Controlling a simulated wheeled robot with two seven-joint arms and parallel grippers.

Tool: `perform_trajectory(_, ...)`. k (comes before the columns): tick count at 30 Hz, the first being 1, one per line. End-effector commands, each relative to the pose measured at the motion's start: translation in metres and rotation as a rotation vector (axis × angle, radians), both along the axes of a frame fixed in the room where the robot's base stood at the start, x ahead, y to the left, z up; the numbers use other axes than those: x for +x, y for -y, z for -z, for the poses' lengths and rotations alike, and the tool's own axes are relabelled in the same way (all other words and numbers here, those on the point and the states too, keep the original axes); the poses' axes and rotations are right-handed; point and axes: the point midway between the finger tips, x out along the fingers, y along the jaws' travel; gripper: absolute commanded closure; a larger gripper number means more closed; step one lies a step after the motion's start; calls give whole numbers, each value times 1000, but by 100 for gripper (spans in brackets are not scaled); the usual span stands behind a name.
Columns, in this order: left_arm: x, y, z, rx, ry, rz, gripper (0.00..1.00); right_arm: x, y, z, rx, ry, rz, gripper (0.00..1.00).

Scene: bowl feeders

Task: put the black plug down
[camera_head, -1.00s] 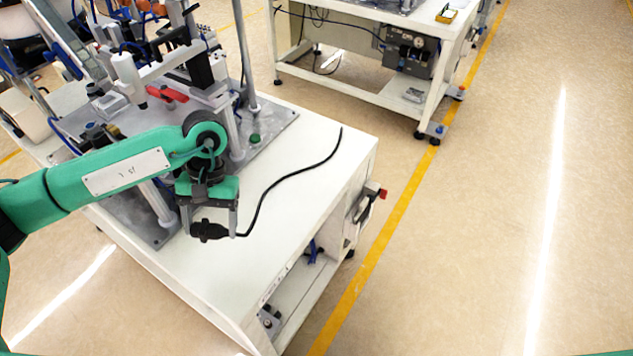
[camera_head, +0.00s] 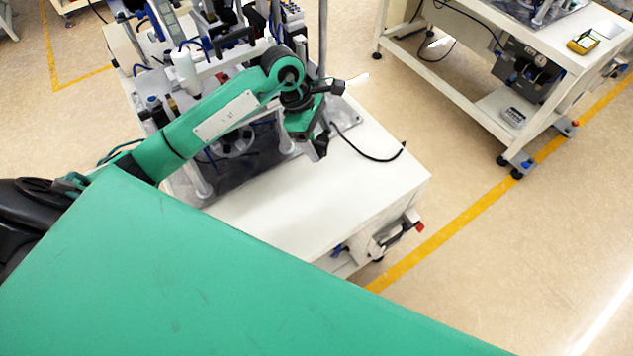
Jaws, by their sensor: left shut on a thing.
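My left gripper (camera_head: 318,130) is tilted beside the machine fixture, above the far part of the white table (camera_head: 290,215). It is shut on the black plug, which is mostly hidden by the fingers and the green gripper body. The plug's black cable (camera_head: 376,158) comes out from behind the gripper and curves right over the table top to the table's right edge. I cannot tell whether the plug touches the surface below. My right gripper is out of view.
The machine fixture with posts and a grey base plate (camera_head: 235,172) stands close to the left gripper. The table's front part is clear. A large green part of my own body covers the lower left. A second white table (camera_head: 470,95) stands at the upper right.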

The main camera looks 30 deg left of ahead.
Motion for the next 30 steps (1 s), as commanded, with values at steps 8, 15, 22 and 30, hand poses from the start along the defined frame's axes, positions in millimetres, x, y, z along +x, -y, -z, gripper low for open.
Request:
perform_trajectory(8, -2, 0, 62, -2, -10, -9, 55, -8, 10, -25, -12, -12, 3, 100)
perform_trajectory(15, -2, 0, 124, -2, -6, -8, 55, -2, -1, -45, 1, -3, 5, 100)
perform_trajectory(22, -1, -1, 156, 1, -1, -5, 55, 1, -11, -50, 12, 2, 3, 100)
perform_trajectory(30, -1, 0, 185, 0, -3, -5, 55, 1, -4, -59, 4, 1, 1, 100)
